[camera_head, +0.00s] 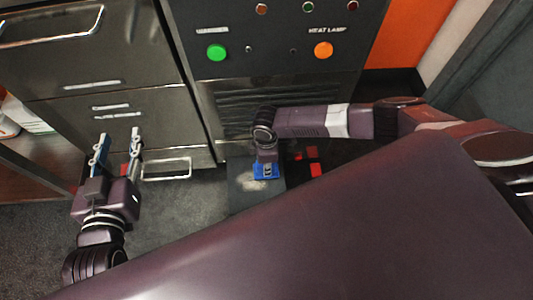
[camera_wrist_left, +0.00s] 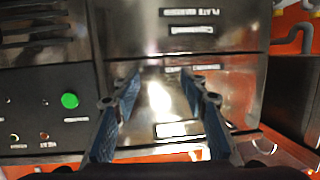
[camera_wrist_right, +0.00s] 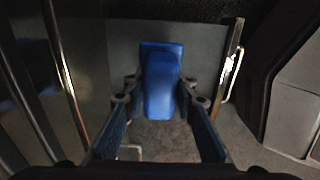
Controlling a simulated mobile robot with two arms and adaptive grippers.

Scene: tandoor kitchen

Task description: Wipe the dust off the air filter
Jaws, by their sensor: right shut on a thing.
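The air filter (camera_head: 240,200) appears to be the dark flat panel low in front of the cabinet. A pale dust patch (camera_head: 252,185) shows on it, left of and below the blue tool. My right gripper (camera_head: 265,160) points down over the panel, shut on a blue wiping tool (camera_head: 266,172). The tool (camera_wrist_right: 160,75) also shows between the fingers in the right wrist view, over the grey panel (camera_wrist_right: 205,45). I cannot tell whether it touches the surface. My left gripper (camera_head: 117,145) is open and empty, in front of the drawers.
A steel cabinet with a green button (camera_head: 217,52) and an orange button (camera_head: 323,50) stands behind the panel. Steel drawers (camera_head: 85,55) with protruding handles are at left. Red squares (camera_head: 313,162) lie right of the tool. Grey floor (camera_head: 180,215) is clear between my grippers.

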